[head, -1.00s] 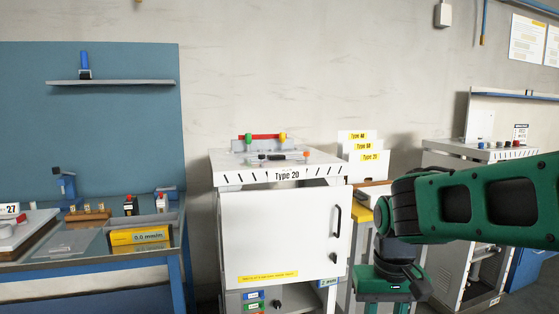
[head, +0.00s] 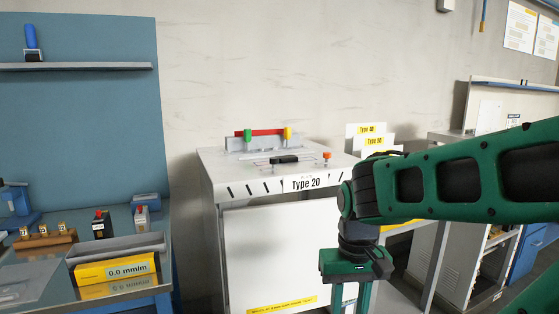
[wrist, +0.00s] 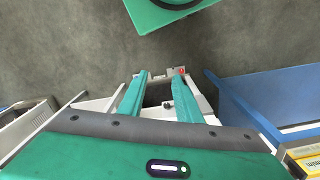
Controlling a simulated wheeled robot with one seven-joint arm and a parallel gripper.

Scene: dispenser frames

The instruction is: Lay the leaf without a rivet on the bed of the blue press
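My gripper (head: 347,296) points down in front of the white Type 20 cabinet, its tips cut off by the bottom edge of the head view. In the wrist view my gripper (wrist: 160,82) has its two green fingers apart, with no held thing visible between them. A small blue device (head: 15,198), possibly the blue press, stands on the bench at the left edge and is partly cut off; its bed cannot be made out. No leaf, with or without a rivet, can be clearly identified.
The Type 20 cabinet (head: 268,255) carries a red bar (head: 260,132) and small parts on top. The left bench holds a yellow 0.0 mm/m box (head: 115,270) and small brass pieces (head: 43,232). A shelf (head: 75,67) holds a blue-handled tool (head: 31,42).

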